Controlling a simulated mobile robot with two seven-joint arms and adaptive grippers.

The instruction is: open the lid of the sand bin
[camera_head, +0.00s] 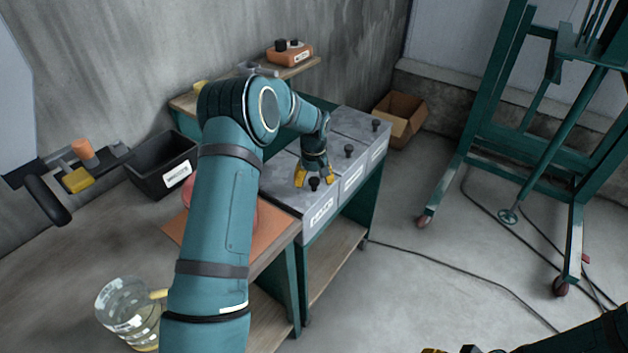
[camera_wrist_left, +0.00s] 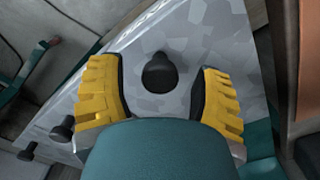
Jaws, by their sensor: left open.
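Three grey lidded bins stand in a row on the teal bench, each with a black knob on its lid. The nearest bin (camera_head: 318,217) has a white label that I cannot read clearly, so I cannot tell which bin is the sand bin. My left gripper (camera_head: 314,178) is open over the nearest lid, its yellow fingers on either side of the black knob (camera_head: 314,185). In the left wrist view the knob (camera_wrist_left: 159,72) sits between the spread fingers, with gaps on both sides. The lid (camera_wrist_left: 210,35) lies closed. My right gripper (camera_head: 434,350) barely shows at the bottom edge.
The other knobs (camera_head: 348,151) (camera_head: 375,125) stand farther along the row. A shelf (camera_head: 299,68) runs behind. A black box (camera_head: 160,160) and a clear jug (camera_head: 126,305) stand left. A cardboard box (camera_head: 400,116) and a teal frame (camera_head: 478,110) stand right; cables cross the floor.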

